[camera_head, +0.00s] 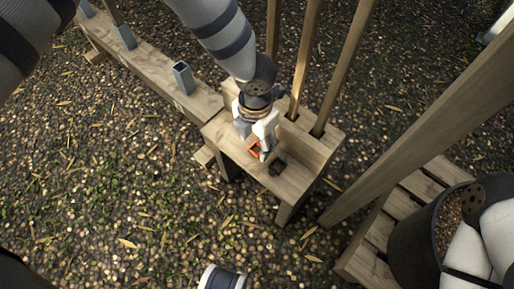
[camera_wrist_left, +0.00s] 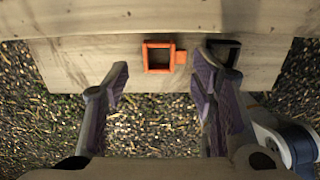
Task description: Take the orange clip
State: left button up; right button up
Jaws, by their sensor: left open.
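The orange clip (camera_head: 253,150) lies on the low shelf of a wooden stand, right beside my left gripper's fingers in the head view. In the left wrist view, the orange clip (camera_wrist_left: 180,57) is a small square frame with a tab on its right side. My left gripper (camera_head: 262,142) points down over the shelf. In the left wrist view, my left gripper (camera_wrist_left: 158,90) is open, with nothing between its fingers, and the clip shows beyond the fingertips, between them across the picture.
Wooden stakes (camera_head: 306,60) rise behind the shelf. A beam (camera_head: 150,62) with grey sockets runs left. A dark pot (camera_head: 415,240) stands lower right.

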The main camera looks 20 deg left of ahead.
aim_at(256, 152)
pick_arm(q)
notch_tip(256, 152, down, 3)
jog(key=shift+w+r, duration=0.1)
jog(key=shift+c, duration=0.3)
jog(key=c, duration=0.7)
jog(key=shift+c, duration=0.2)
